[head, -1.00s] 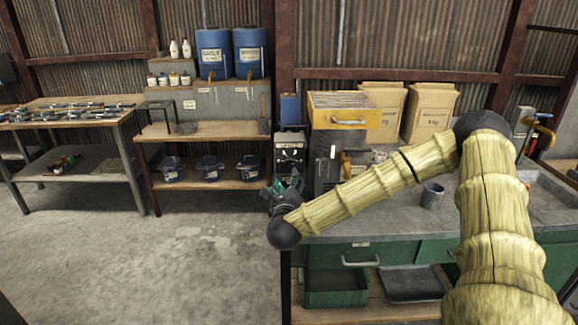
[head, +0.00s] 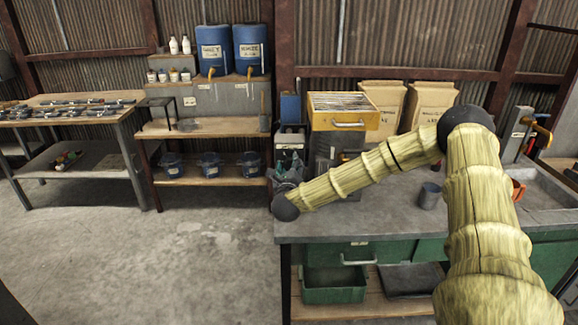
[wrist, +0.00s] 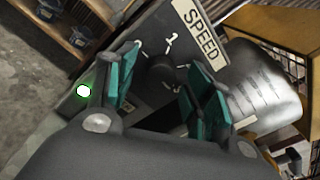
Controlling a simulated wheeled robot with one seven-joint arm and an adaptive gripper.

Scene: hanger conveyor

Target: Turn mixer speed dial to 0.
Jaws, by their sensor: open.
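The mixer speed dial (wrist: 167,72) is a dark round knob on a dark panel in the wrist view. A white "SPEED" label (wrist: 197,33) and a "1" mark lie above it, with other small marks around it. I cannot tell where the dial points. My gripper (wrist: 163,78) is open, its teal-padded fingers to the left and right of the dial. I cannot make out any contact. In the head view my gripper (head: 287,182) is small and in front of the control box (head: 290,142), hiding its lower part and the dial.
A green light (wrist: 83,91) glows by the left finger. A rounded metal body (wrist: 262,85) is right of the panel. A yellow-fronted box (head: 345,118), paper sacks (head: 430,105) and a grey cup (head: 429,196) stand on the bench. Shelves with blue tubs (head: 210,165) are to the left.

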